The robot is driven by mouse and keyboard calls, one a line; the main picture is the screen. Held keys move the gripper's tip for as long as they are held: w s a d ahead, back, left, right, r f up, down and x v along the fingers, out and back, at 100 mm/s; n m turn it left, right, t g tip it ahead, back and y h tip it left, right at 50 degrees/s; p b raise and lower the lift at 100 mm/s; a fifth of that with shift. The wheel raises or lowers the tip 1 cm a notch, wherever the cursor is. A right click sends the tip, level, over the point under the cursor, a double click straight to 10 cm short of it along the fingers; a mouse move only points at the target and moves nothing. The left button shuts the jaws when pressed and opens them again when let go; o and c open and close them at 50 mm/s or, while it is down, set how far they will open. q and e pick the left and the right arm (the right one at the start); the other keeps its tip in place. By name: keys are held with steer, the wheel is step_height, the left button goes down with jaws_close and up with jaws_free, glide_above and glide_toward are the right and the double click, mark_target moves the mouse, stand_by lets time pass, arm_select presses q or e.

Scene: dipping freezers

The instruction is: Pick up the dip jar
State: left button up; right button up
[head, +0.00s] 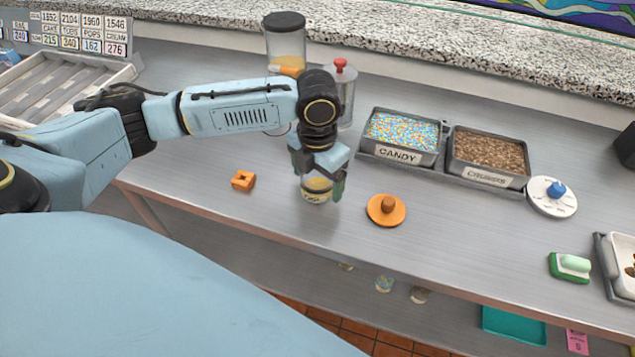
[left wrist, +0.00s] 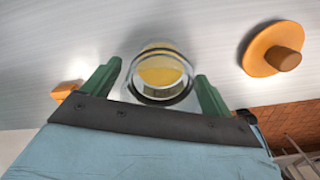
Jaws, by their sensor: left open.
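The dip jar (head: 316,190) is a small glass jar with yellow contents and a label, standing upright on the steel counter. In the left wrist view the jar (left wrist: 160,75) shows its round rim and yellow inside, with no lid on it. My left gripper (head: 320,186) is over the jar from above, its fingers open on either side. In the left wrist view the left gripper's green fingers (left wrist: 155,88) stand apart, with the jar between and just beyond them; contact is not clear. My right gripper is not in view.
An orange lid with a brown knob (head: 386,210) lies right of the jar, and an orange block (head: 243,181) lies left. Candy (head: 401,134) and crumbs (head: 487,155) trays stand behind to the right. A tall dispenser (head: 284,45) and a red-topped container (head: 342,90) stand behind.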

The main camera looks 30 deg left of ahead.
arm_select(q)
steer(key=shift+f, duration=0.55)
steer(key=shift+r, duration=0.1)
steer(key=c, duration=1.2)
step_height(320, 180, up, 10)
steer(key=p, duration=0.1)
steer(key=d+m, duration=0.1)
steer(key=m, duration=1)
steer(key=w+d+r+m, duration=0.1)
steer(key=d+m, duration=0.1)
steer(key=m, duration=0.9)
steer(key=d+m, duration=0.1)
steer(key=m, duration=1.1)
steer(key=shift+w+d+r, duration=0.15)
steer(key=shift+w+d, duration=0.1)
steer(key=shift+d, duration=0.1)
